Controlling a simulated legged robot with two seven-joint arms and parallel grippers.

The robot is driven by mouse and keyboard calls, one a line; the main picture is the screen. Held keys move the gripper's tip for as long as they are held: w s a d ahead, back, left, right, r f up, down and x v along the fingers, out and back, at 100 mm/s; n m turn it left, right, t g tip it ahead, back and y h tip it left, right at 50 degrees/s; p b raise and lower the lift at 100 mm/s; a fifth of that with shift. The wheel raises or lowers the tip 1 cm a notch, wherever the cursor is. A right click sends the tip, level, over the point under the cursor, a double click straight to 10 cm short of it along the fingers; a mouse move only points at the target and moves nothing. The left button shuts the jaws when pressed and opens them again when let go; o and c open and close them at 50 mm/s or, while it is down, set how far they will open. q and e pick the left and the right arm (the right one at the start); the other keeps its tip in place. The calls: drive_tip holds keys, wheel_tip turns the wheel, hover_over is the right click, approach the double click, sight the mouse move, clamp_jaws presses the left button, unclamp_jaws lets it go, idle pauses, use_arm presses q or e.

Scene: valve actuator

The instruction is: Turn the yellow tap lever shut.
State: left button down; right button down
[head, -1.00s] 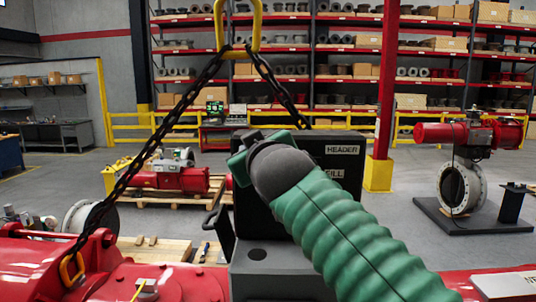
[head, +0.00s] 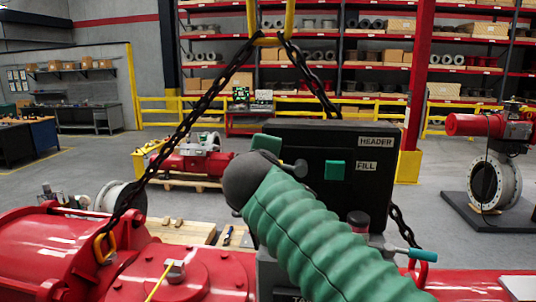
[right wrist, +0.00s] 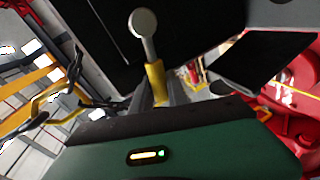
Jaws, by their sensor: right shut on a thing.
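The yellow tap lever (right wrist: 155,82) shows in the right wrist view as a short yellow piece, with a grey rod and round grey end (right wrist: 143,24) beyond it. My right gripper (right wrist: 158,92) is shut on the yellow piece between its dark fingers. In the head view my right gripper (head: 266,143) is at the left side of a black box (head: 335,150) marked HEADER and FILL. My grey wrist and green sleeve hide the lever there. A grey round-ended piece (head: 300,168) sticks out beside the wrist. My left gripper is out of view.
Black chains (head: 200,100) hang from a yellow hook and slope down past the box. Red machinery (head: 60,250) fills the lower left, with a thin yellow rod (head: 156,284) on it. A teal handle (head: 408,254) sits at lower right. Open floor lies behind.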

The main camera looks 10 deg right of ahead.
drive_tip(key=shift+a+f+n, duration=0.15)
drive_tip(key=shift+f+n, duration=0.35)
drive_tip(key=shift+f, duration=0.1)
drive_tip(key=c, duration=1.3)
unclamp_jaws()
drive_tip(key=shift+a, duration=0.1)
drive_tip(key=shift+s, duration=0.15)
drive_tip(key=b+v, duration=0.5)
drive_tip(key=v, duration=1.1)
drive_tip(key=shift+a+r, duration=0.25)
drive_tip(key=shift+a, duration=0.15)
